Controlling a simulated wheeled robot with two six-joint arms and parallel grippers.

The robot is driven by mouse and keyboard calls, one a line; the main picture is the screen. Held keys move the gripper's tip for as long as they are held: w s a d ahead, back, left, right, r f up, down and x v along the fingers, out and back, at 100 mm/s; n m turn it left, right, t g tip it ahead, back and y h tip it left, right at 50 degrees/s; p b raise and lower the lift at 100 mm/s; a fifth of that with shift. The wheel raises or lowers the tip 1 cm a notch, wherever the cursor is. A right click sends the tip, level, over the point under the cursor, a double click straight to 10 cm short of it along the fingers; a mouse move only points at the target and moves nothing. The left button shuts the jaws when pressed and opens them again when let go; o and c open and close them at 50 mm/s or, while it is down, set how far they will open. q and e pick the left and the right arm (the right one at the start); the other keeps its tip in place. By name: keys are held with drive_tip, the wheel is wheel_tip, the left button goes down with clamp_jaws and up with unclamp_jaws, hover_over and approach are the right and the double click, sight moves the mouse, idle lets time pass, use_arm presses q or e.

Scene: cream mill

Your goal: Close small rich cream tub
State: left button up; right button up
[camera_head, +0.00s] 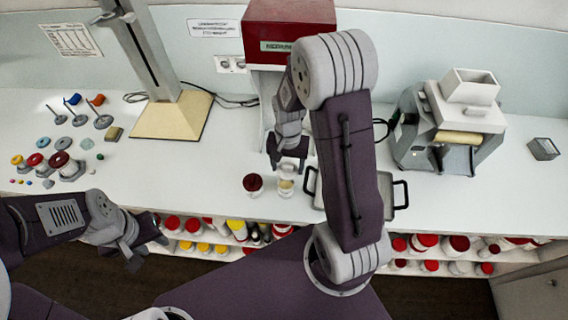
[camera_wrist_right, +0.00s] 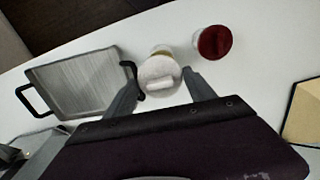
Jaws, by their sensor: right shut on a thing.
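A small clear tub (camera_head: 285,188) with pale yellowish contents stands near the counter's front edge. My right gripper (camera_head: 287,172) is above it, shut on a round white lid with a raised block on top. In the right wrist view the lid (camera_wrist_right: 160,72) sits between the two fingers and covers most of the tub (camera_wrist_right: 160,49). I cannot tell whether the lid touches the tub's rim. My left gripper (camera_head: 148,250) is low at the left, in front of the counter, open and empty.
A dark red-topped jar (camera_head: 252,184) stands close left of the tub. A grey tray with black handles (camera_head: 385,193) lies to the right, partly behind my right arm. A roller mill (camera_head: 450,125) stands further right. Shelves below hold many tubs.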

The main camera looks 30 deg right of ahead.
drive_tip(key=shift+a+f, duration=0.2)
drive_tip(key=shift+f, duration=0.2)
wheel_tip(320, 180, down, 5)
drive_tip(key=b, duration=0.4)
drive_tip(key=shift+r+b, duration=0.2)
drive_tip(key=shift+b, duration=0.2)
drive_tip(key=shift+f, duration=0.3)
drive_tip(key=shift+w+f, duration=0.1)
drive_tip(key=shift+f, duration=0.05)
drive_tip(key=shift+a, duration=0.1)
drive_tip(key=shift+f, duration=0.5)
idle(0.8)
